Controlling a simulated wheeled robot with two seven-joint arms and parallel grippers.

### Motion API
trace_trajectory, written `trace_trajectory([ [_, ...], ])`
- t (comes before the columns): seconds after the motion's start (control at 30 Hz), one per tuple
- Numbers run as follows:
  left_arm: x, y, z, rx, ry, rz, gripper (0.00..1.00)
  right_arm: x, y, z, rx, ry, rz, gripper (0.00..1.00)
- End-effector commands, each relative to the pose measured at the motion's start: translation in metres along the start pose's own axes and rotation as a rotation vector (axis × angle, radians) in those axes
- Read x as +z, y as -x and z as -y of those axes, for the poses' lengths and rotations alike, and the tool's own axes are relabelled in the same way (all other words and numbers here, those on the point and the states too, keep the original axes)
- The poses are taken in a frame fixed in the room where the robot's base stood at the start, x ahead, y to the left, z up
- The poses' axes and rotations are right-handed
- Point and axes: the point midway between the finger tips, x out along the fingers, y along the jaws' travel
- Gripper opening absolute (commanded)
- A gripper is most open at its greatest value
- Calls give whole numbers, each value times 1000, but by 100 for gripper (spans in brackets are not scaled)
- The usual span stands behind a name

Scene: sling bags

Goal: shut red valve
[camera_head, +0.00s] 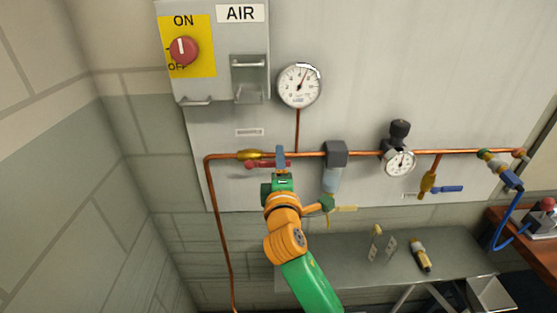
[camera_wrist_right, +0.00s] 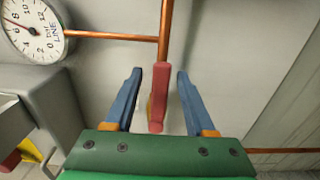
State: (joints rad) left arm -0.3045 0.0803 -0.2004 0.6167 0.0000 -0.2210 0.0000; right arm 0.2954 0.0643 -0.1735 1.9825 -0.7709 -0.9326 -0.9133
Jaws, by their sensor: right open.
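The red valve handle (camera_head: 262,164) lies along the horizontal copper pipe, just below its brass body (camera_head: 248,154), at the left part of the wall panel. My right gripper (camera_head: 281,158) is at the right end of this handle. In the right wrist view, the red handle (camera_wrist_right: 157,90) stands between the two blue fingers of my open right gripper (camera_wrist_right: 160,75), with a visible gap on each side. The handle runs in line with the copper pipe there. My left gripper is not in view.
A grey control box (camera_head: 220,20) with a red ON/OFF knob (camera_head: 184,50) sits above left. A pressure gauge (camera_head: 299,86) is above the pipe; a regulator gauge (camera_head: 399,161) and blue-handled valve (camera_head: 446,189) are to the right. A grey shelf (camera_head: 340,262) is below.

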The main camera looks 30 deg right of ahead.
Motion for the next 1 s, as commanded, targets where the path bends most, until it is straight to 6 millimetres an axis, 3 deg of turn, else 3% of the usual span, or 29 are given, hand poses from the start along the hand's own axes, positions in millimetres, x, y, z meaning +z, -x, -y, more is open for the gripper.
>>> trace_trajectory([
  [0.17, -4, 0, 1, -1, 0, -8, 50, 0, 0, 1, 0, -1, 0, 55],
  [0.37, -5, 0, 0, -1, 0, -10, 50, 0, 0, 1, 0, -1, 0, 1],
  [1.0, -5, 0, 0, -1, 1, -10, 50, 0, 0, 1, -1, 0, 0, 0],
])
